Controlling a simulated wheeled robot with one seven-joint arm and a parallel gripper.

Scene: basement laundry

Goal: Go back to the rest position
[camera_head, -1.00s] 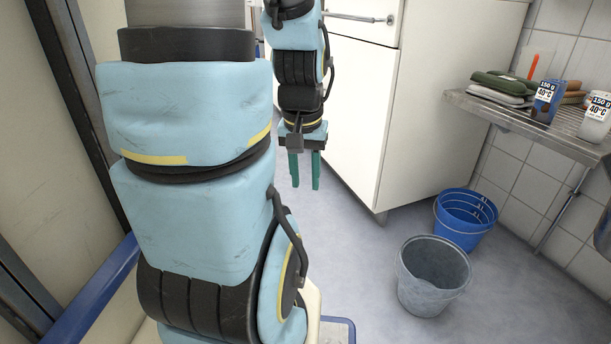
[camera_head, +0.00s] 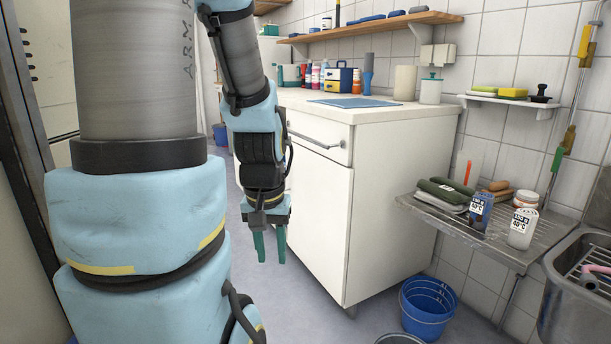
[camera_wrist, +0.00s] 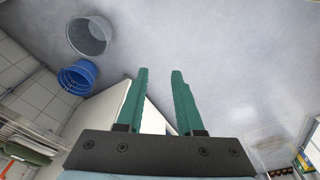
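My gripper (camera_head: 270,246) hangs pointing down in the head view, in front of the white cabinet's left side and above the floor. Its green fingers are apart with nothing between them. In the wrist view my gripper (camera_wrist: 160,95) also shows open and empty, with bare grey floor beyond the fingertips. It touches nothing that I can see.
A white cabinet (camera_head: 318,215) with a worktop stands close behind my gripper. A metal rack shelf (camera_head: 420,215) holds two labelled containers and folded cloths. A blue bucket (camera_head: 425,310) and a grey bucket (camera_wrist: 88,36) stand on the floor. A sink (camera_head: 565,300) is at the right.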

